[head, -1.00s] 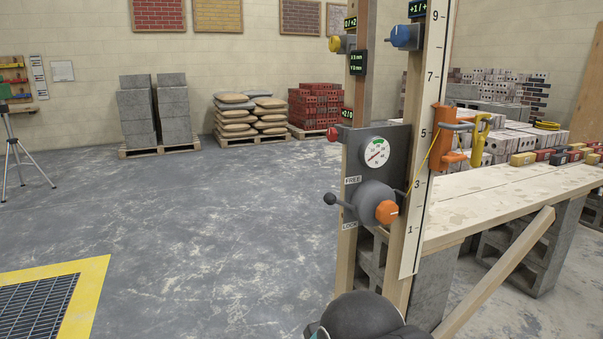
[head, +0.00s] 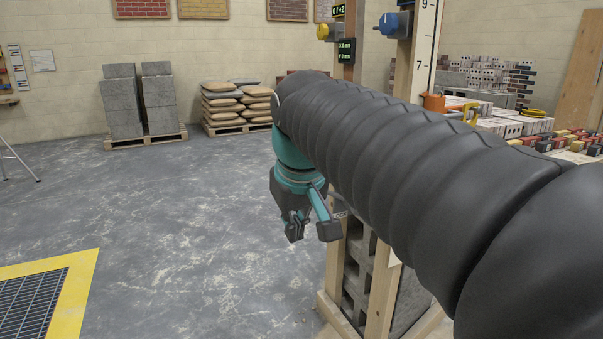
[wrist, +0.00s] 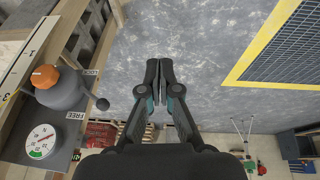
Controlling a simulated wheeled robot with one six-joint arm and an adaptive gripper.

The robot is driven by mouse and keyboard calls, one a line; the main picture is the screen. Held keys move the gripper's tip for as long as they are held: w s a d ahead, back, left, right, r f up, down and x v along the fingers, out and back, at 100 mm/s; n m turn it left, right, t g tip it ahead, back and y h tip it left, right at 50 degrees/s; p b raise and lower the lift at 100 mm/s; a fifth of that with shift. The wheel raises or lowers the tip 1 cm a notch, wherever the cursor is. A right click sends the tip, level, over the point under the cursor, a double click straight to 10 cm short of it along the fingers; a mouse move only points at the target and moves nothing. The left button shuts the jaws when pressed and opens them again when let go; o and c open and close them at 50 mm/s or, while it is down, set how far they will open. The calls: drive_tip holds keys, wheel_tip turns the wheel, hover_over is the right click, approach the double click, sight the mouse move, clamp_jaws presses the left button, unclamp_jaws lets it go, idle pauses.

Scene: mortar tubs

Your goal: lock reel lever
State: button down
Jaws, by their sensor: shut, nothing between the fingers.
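The reel (wrist: 65,92) is a grey drum with an orange knob (wrist: 45,76), at the left of the wrist view. Its lever ends in a black ball (wrist: 103,104). The lever points toward the gripper side, between the LOCK label (wrist: 91,73) and the FREE label (wrist: 76,116), and looks nearer FREE. My gripper (wrist: 159,66) is shut and empty, to the right of the lever ball and apart from it. In the head view my gripper (head: 312,230) hangs left of the wooden post, and my arm hides the reel and lever.
A round gauge (wrist: 42,140) sits beside the reel on the grey plate. Wooden posts (head: 333,270) and stacked hollow blocks (head: 358,265) stand behind my gripper. Open floor (head: 180,230) lies left, with a yellow-framed grate (head: 80,270).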

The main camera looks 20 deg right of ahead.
drive_tip(key=w+d+r+g, duration=0.1)
drive_tip(key=w+d+r, duration=0.4)
drive_tip(key=w+r, duration=0.2)
drive_tip(key=w+d+r+g+h+p, duration=0.1)
drive_tip(key=w+d+r+g, duration=0.1)
drive_tip(key=w+d+r, duration=0.3)
drive_tip(key=shift+w+d+r, duration=0.35)
drive_tip(key=shift+w+r, duration=0.85)
drive_tip(key=shift+w, duration=0.55)
drive_tip(key=b, duration=0.2)
hover_over(331, 194)
drive_tip(key=a, duration=0.4)
drive_tip(key=f, duration=1.3)
drive_tip(key=shift+s+d+f, duration=0.1)
drive_tip(key=shift+s+f, duration=0.25)
drive_tip(key=shift+f, duration=0.15)
